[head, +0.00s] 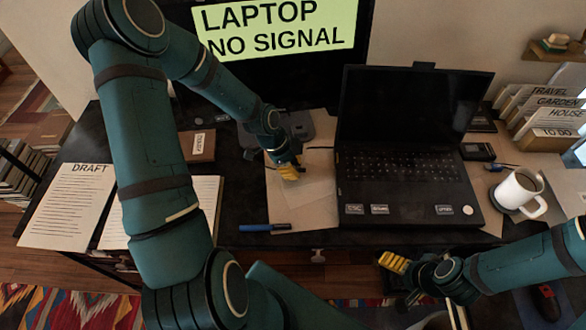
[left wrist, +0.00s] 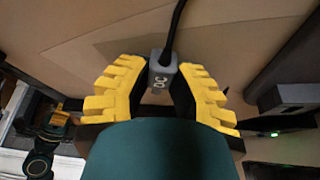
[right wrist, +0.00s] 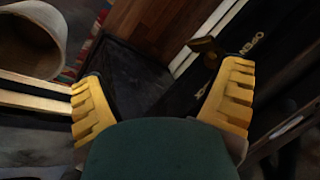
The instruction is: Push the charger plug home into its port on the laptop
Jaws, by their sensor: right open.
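The black laptop (head: 405,195) stands open on the desk with a dark screen. In the left wrist view, a grey plug marked DC (left wrist: 163,76) with a black cable (left wrist: 174,32) sits between the yellow fingers of my left gripper (left wrist: 163,80), which are shut on it. In the head view, my left gripper (head: 290,172) is left of the laptop, above the brown mat, apart from the laptop's left side. The port itself is not visible. My right gripper (head: 394,263) is open and empty in front of the desk's front edge; its spread fingers show in the right wrist view (right wrist: 160,100).
A monitor (head: 280,28) reads LAPTOP NO SIGNAL. A white mug (head: 517,190) stands right of the laptop. A blue marker (head: 268,228) lies at the front, with DRAFT papers (head: 66,205) to the left.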

